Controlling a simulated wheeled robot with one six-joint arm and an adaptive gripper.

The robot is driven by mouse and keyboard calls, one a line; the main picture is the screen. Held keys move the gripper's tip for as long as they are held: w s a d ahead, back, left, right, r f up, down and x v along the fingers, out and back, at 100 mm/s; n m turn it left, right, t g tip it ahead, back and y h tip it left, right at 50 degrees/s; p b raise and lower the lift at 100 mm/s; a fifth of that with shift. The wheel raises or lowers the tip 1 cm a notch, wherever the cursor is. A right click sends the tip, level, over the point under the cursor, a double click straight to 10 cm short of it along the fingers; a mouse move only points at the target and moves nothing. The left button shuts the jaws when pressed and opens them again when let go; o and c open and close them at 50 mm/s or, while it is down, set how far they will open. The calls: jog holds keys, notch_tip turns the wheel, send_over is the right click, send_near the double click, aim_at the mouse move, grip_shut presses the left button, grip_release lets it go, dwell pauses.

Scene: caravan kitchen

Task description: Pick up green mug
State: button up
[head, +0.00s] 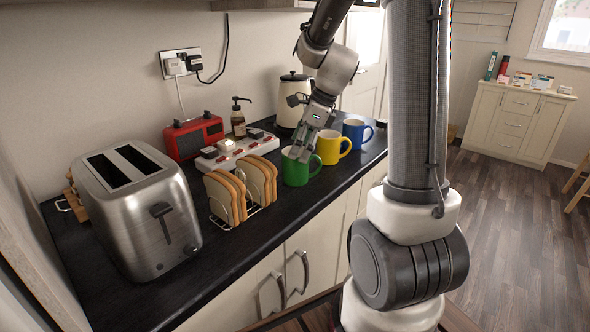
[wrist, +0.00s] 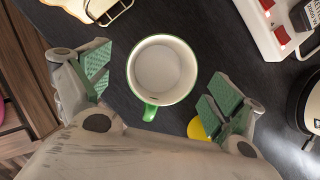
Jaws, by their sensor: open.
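The green mug (head: 296,170) stands upright on the dark counter, between the toast rack and the yellow mug. In the wrist view the green mug (wrist: 160,72) is seen from above, with a white, empty-looking inside and its handle pointing toward my gripper. My gripper (head: 308,152) is over the green mug in the head view and hides part of its rim. In the wrist view my gripper (wrist: 165,88) is open, with one green-padded finger on each side of the mug. I see gaps between the pads and the mug, and nothing is held.
A yellow mug (head: 329,150) and a blue mug (head: 355,134) stand close to the right. A toast rack with bread (head: 225,198) is close on the left, with a toaster (head: 140,215) beyond. Behind are a power strip (head: 236,150), red radio (head: 193,136) and kettle (head: 290,100).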

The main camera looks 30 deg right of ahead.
aim_at(293, 165)
jog(key=x, duration=0.6)
jog(key=shift+d+f, duration=0.2)
jog(key=shift+f, duration=0.15)
jog(key=c, duration=1.4)
